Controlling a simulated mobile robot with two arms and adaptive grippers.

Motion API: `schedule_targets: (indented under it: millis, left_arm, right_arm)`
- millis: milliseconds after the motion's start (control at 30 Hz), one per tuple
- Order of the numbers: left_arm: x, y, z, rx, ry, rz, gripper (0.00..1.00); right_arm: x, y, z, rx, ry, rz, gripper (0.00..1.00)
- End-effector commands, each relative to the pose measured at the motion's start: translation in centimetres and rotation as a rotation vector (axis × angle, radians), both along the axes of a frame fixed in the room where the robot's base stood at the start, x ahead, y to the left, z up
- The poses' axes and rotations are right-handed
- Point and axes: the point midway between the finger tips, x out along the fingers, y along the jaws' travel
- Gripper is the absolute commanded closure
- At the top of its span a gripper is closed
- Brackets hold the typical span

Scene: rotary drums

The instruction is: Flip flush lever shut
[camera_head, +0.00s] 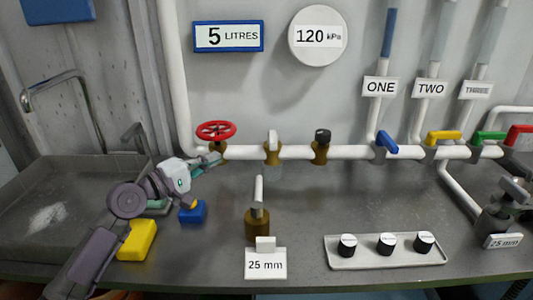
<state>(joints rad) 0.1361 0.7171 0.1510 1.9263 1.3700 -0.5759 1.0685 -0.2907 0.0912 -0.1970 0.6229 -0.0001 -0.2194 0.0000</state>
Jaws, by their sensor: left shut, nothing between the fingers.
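No label in view reads "flush", so I cannot tell which lever is the flush one. A white upright lever (258,188) stands on a brass body near the front, behind a "25 mm" sign (265,262). A short pale lever (272,139) and a black-topped valve (322,137) sit on the white pipe. A grey lever (514,190) is at the far right by another "25 mm" sign (502,241). My left gripper (211,159) is shut and empty, its tips close to the brass body below the red handwheel (216,130); contact is unclear. My right gripper is not in view.
Blue (387,144), yellow (443,137), green (489,136) and red (519,134) handles line the pipe at right. A tray (382,260) holds three black knobs. Yellow (138,240) and blue (193,211) blocks lie by my left arm. A sink (45,190) is at left.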

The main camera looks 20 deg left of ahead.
Motion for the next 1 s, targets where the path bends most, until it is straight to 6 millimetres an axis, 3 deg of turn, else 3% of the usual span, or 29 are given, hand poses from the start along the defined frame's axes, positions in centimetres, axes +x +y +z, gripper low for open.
schedule_targets:
  millis: [133,533,667,1000]
  left_arm:
    - [0.0,0.0,-0.2,0.000,-0.001,0.000,1.00]
    - [0.8,-0.4,-0.1,0.000,-0.001,0.000,1.00]
    - [2.5,-1.3,0.1,-0.001,-0.002,-0.002,1.00]
    - [9.1,-4.4,0.1,-0.002,-0.001,-0.001,1.00]
  right_arm:
    - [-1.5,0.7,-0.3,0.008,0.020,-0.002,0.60]
    - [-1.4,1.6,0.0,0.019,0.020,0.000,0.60]
    - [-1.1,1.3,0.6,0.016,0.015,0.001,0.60]
    - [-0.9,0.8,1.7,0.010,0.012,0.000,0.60]
